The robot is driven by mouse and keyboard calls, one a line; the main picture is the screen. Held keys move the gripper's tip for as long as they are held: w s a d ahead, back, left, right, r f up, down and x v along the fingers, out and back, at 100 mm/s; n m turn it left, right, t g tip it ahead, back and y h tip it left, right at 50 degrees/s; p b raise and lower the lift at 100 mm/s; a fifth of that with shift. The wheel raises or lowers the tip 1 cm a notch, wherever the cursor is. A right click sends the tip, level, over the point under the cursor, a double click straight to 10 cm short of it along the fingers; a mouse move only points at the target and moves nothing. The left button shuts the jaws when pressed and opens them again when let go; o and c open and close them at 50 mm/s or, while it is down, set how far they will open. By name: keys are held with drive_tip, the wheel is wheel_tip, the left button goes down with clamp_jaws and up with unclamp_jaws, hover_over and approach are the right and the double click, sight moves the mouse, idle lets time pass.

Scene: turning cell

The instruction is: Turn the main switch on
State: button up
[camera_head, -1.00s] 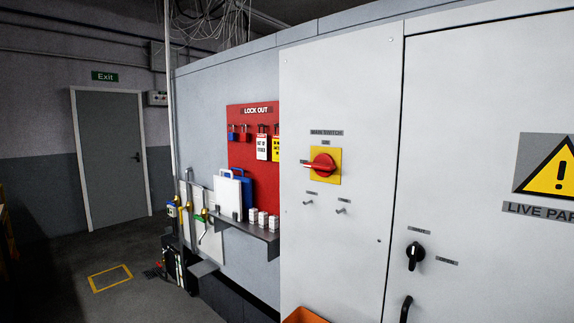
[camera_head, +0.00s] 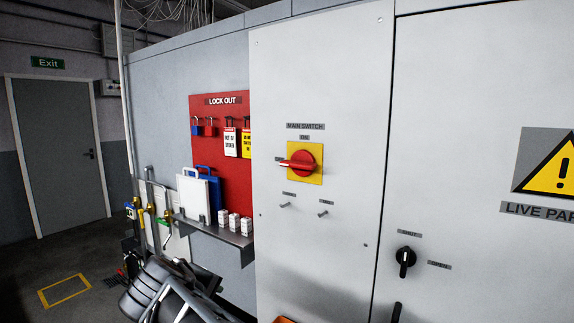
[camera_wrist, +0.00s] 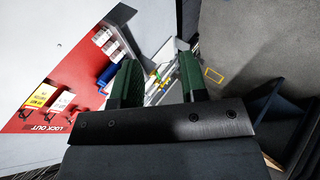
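The main switch (camera_head: 303,163) is a red rotary handle on a yellow plate, on the grey-white cabinet front. Its handle lies roughly horizontal, with its grip pointing left. A label reading ON sits above it, and a small label on its left is partly covered by the handle. My gripper (camera_wrist: 160,80) shows two green-padded fingers spread apart with nothing between them in the wrist view. Part of my arm shows low and left of the switch in the head view, apart from it. The switch is not in the wrist view.
A red LOCK OUT board (camera_head: 211,140) with padlocks and tags hangs left of the switch. A shelf (camera_head: 222,236) with small white boxes juts out below it. A black knob (camera_head: 405,257) and a black handle (camera_head: 397,312) are on the cabinet at right.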

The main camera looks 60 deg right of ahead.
drive_tip(key=s+d+r+g+h, duration=0.1)
drive_tip(key=d+r+h, duration=0.2)
drive_tip(key=r, duration=0.3)
drive_tip(key=s+d+r+h, duration=0.1)
drive_tip(key=d+r+h, duration=0.1)
drive_tip(key=d+r, duration=0.25)
drive_tip(key=m+g+h, duration=0.2)
drive_tip(key=g+h, duration=0.1)
drive_tip(key=h, duration=0.2)
approach(296, 166)
drive_tip(key=d+p, duration=0.4)
drive_tip(key=d, duration=0.5)
drive_tip(key=shift+d+r, duration=0.1)
drive_tip(key=shift+d, duration=0.8)
clamp_jaws()
